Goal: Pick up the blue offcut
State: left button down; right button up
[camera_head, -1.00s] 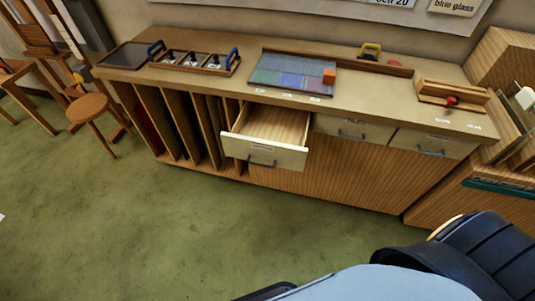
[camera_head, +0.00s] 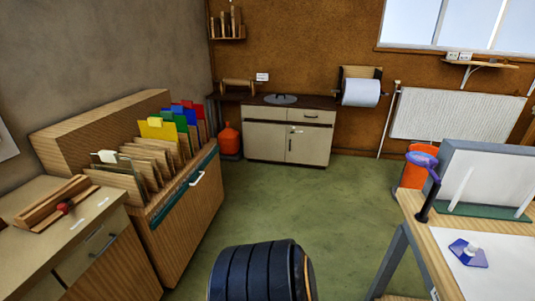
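No piece is clearly the blue offcut. Blue sheets (camera_head: 179,109) stand among yellow, green and red ones in the wooden rack at the left. A small blue piece with a pale knob (camera_head: 468,252) lies on white paper on the bench at the right; I cannot tell what it is. Neither of my grippers is in view. Only a dark ribbed part, likely my own arm, shows at the bottom middle.
The wooden rack (camera_head: 185,225) stands beside the drawer bench (camera_head: 100,205) at the left. Green floor (camera_head: 310,205) is open up to the far cabinet (camera_head: 288,139).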

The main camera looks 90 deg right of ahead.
aim_at(470, 254)
jog(key=z, duration=4.5)
